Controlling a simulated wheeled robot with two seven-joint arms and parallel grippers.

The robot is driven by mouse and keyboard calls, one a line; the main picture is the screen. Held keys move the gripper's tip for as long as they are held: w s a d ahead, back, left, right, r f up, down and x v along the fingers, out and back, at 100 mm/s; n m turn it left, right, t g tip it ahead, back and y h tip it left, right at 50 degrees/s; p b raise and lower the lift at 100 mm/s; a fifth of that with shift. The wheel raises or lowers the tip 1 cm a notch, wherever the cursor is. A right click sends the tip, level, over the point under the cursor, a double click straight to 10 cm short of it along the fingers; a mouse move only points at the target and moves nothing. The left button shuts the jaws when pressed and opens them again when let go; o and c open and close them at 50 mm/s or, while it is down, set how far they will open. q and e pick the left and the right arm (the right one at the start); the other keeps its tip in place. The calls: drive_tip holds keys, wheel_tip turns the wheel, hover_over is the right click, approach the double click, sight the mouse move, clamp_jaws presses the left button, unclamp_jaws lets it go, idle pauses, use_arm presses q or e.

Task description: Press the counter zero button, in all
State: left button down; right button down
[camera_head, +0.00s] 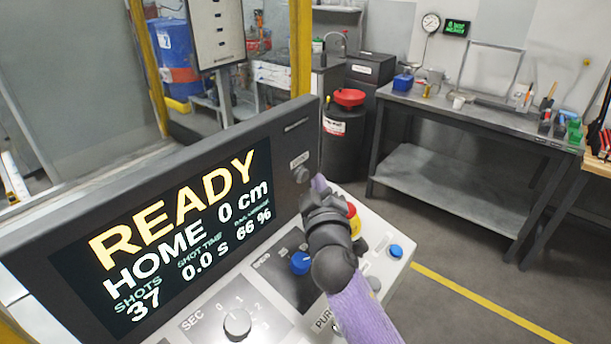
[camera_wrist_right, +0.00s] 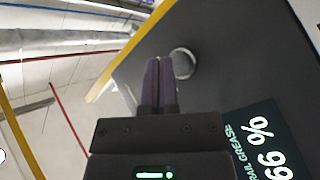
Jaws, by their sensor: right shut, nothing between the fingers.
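A dark panel with a lit screen (camera_head: 180,225) reads READY, HOME 0 cm, SHOTS 37, SHOT TIME 0.0 s and 66 %. A small round button (camera_head: 301,174) sits on the panel's right border under a small label too small to read. It also shows in the right wrist view as a round metal-rimmed button (camera_wrist_right: 183,63). My right gripper (camera_head: 318,183) is shut and empty, its purple fingertips just right of this button. In the wrist view the fingertips (camera_wrist_right: 158,62) are just left of it. I cannot tell if they touch the panel. My left gripper is not in view.
Below the screen, a light console carries a blue knob (camera_head: 300,263), a silver dial (camera_head: 237,323), a blue button (camera_head: 396,251) and a red button (camera_head: 351,210) on yellow, partly behind my right arm. A workbench (camera_head: 470,112) stands behind at right. The floor between is clear.

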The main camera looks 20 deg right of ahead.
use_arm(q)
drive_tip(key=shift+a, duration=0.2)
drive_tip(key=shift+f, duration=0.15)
use_arm(e)
drive_tip(key=shift+w+a, duration=0.25)
drive_tip(key=shift+w, duration=0.1)
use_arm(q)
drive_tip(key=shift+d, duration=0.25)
